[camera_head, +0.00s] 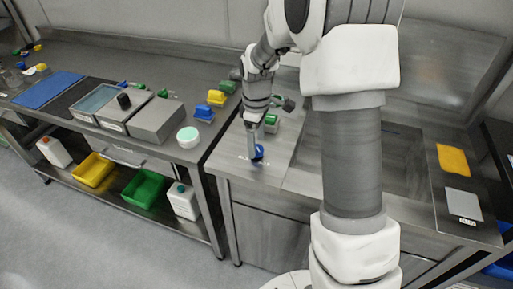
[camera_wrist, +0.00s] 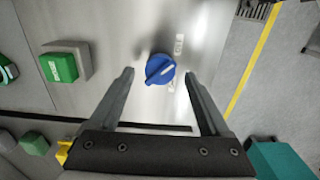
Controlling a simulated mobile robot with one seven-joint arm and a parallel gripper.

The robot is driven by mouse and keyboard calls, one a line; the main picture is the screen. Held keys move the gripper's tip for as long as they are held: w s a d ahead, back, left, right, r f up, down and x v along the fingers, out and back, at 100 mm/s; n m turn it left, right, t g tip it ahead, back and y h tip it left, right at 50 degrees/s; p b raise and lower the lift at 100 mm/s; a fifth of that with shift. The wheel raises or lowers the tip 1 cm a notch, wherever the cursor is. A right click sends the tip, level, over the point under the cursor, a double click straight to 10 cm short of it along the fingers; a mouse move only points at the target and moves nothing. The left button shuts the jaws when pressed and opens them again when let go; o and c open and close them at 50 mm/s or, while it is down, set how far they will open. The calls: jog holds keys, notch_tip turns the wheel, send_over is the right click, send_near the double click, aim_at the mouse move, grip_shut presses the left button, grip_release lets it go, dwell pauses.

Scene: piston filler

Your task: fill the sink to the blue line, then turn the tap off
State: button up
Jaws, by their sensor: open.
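A blue round knob (camera_wrist: 160,69) with a pale pointer mark sits on the steel panel, with small lettering beside it. It also shows in the head view (camera_head: 259,151) on the counter top. My gripper (camera_wrist: 159,75) is open, with its fingertips apart on the left and right of the knob; I cannot tell whether either touches it. In the head view my gripper (camera_head: 252,152) points down at the knob. My arm hides much of the counter where the sink may be. I cannot make out a water level, a blue line or a spout.
A green button on a grey box (camera_wrist: 62,64) stands left of the knob in the wrist view. The left bench carries grey boxes (camera_head: 157,119), a white tub with a mint lid (camera_head: 188,138) and yellow and blue items. A yellow cloth (camera_head: 453,160) lies right. The floor (camera_head: 120,230) is clear in front.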

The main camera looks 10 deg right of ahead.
jog(key=shift+f, duration=1.15)
grip_shut()
